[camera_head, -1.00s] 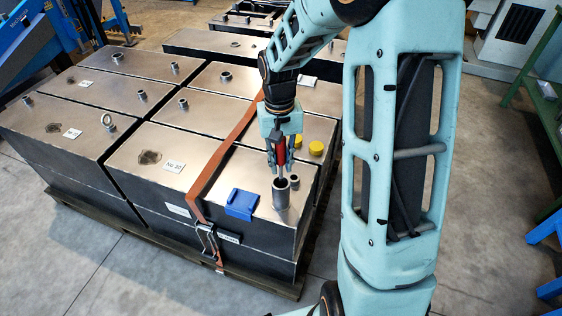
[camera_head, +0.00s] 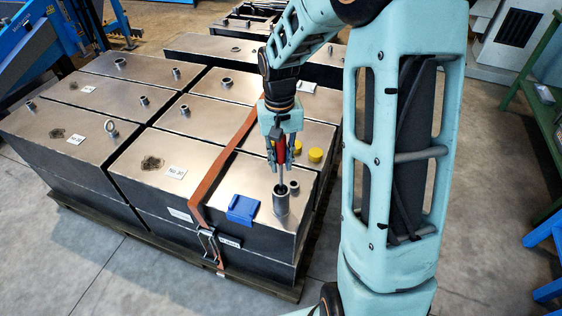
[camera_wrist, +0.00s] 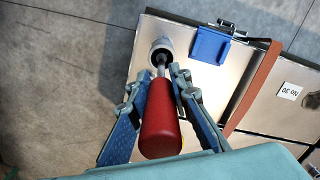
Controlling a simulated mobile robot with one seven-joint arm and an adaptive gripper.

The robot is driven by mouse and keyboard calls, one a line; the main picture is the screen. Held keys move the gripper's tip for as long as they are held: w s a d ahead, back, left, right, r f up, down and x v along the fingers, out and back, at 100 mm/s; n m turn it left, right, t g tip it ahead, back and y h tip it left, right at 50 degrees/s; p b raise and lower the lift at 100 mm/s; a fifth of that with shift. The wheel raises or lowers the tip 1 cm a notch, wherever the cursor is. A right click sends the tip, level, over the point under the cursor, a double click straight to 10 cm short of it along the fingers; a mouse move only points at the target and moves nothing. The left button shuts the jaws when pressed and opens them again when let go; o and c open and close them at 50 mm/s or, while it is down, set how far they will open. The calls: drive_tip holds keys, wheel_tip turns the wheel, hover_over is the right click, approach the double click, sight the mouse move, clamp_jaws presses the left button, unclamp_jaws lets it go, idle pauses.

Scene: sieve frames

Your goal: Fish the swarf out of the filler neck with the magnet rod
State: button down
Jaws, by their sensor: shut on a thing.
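My gripper (camera_head: 281,150) is shut on the red handle of the magnet rod (camera_head: 281,152), above the near tank. In the wrist view the red handle (camera_wrist: 160,118) sits between the two blue-padded fingers. The rod's grey shaft points down to the filler neck (camera_head: 281,202), a short grey upright tube on the tank top. The neck's open mouth also shows in the wrist view (camera_wrist: 161,46). The shaft's lower end meets the mouth; how deep it reaches inside is hidden. I cannot see any swarf.
A blue block-like holder (camera_head: 241,208) stands left of the neck on the tank top. An orange strap (camera_head: 222,165) crosses the tanks. Other tanks with short necks lie behind and left.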

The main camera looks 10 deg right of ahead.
drive_tip(key=shift+r+p, duration=4.4)
drive_tip(key=shift+r, duration=1.75)
drive_tip(key=shift+s+p, duration=0.1)
drive_tip(key=shift+p, duration=0.35)
drive_tip(key=shift+f+p, duration=0.2)
drive_tip(key=shift+p, duration=0.4)
drive_tip(key=shift+s+f+n+p, duration=0.15)
drive_tip(key=shift+f+n+p, duration=0.3)
drive_tip(key=shift+f, duration=0.15)
